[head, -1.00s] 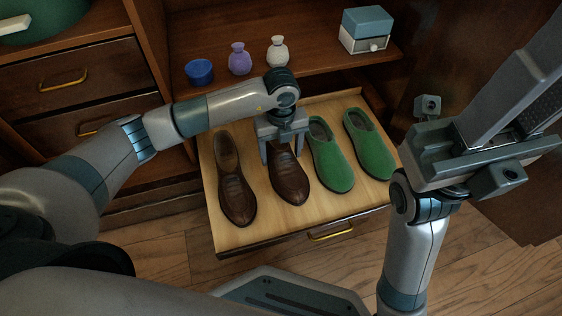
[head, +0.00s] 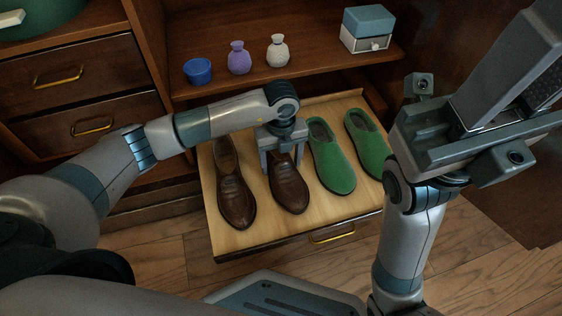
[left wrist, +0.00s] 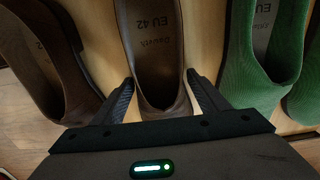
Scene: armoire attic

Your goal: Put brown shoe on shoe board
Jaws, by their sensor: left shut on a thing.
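A wooden pull-out board (head: 250,238) holds a pair of brown shoes and a pair of green shoes. My left gripper (head: 283,157) is shut on the right-hand brown shoe (head: 289,188), gripping it at the heel. In the left wrist view a finger lies at each side of that shoe's heel (left wrist: 155,50). I cannot tell whether its sole touches the board. The other brown shoe (head: 236,200) stands to its left. My right gripper (head: 470,130) is large at the right, clear of the shoes; its finger spacing is unclear.
The green shoes (head: 332,168) stand close right of the held shoe. A shelf (head: 310,75) behind bears a blue cup (head: 198,71), a purple vase (head: 239,58), a white vase (head: 277,50) and a small box (head: 367,30). Drawers (head: 75,75) are at left. Wooden floor (head: 170,262) shows in front.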

